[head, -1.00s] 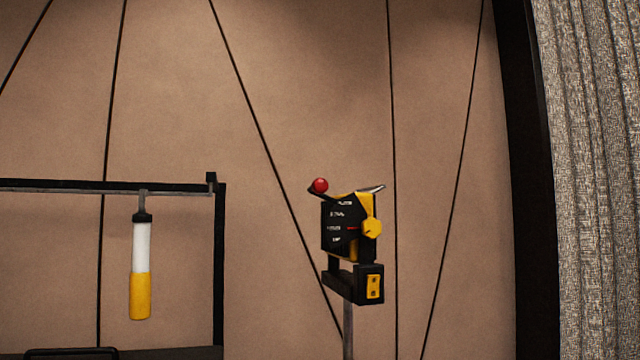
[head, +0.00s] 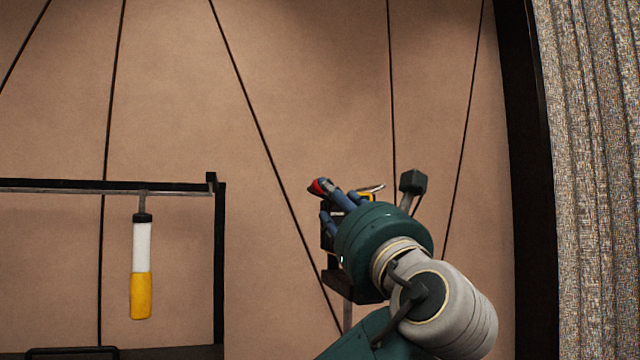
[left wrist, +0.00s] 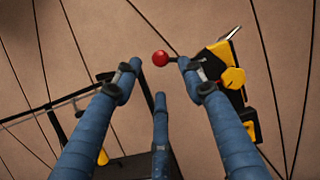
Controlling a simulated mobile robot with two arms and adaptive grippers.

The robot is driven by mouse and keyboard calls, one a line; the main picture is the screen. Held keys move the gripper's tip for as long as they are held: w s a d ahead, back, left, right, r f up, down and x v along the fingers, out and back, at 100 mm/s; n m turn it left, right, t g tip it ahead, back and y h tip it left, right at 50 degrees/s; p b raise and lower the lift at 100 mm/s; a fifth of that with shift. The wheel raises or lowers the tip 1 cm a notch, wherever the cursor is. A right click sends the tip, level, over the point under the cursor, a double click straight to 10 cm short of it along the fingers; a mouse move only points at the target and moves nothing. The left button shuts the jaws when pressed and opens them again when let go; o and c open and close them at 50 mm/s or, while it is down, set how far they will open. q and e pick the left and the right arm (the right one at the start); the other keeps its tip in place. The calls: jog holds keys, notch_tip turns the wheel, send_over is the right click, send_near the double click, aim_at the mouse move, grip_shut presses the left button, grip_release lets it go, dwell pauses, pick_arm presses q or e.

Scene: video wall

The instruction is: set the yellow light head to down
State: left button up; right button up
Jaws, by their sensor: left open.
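The light head is a black and yellow unit (head: 328,238) on a grey post, with a red ball (head: 316,187) on a short lever at its upper left. In the head view my left gripper (head: 325,200) is in front of it and hides most of its face and the yellow knob. In the left wrist view the red ball (left wrist: 160,58) shows between the spread fingertips of the gripper (left wrist: 158,72), with no finger clearly closed on it. The yellow knob (left wrist: 233,78) is right of the right finger. My right gripper is not in view.
A white and yellow cylinder (head: 141,265) hangs from a black frame (head: 219,260) at the left. A tan wall with dark lines is behind. A grey textured curtain (head: 590,180) stands at the far right. The space between frame and unit is clear.

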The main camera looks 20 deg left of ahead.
pick_arm(q)
jog(key=p+x, duration=0.5)
jog(key=x, duration=0.4)
jog(key=shift+a, duration=0.1)
jog(key=shift+w+a+p, duration=0.2)
jog(key=shift+w+p, duration=0.1)
jog(key=shift+w, duration=0.2)
grip_shut()
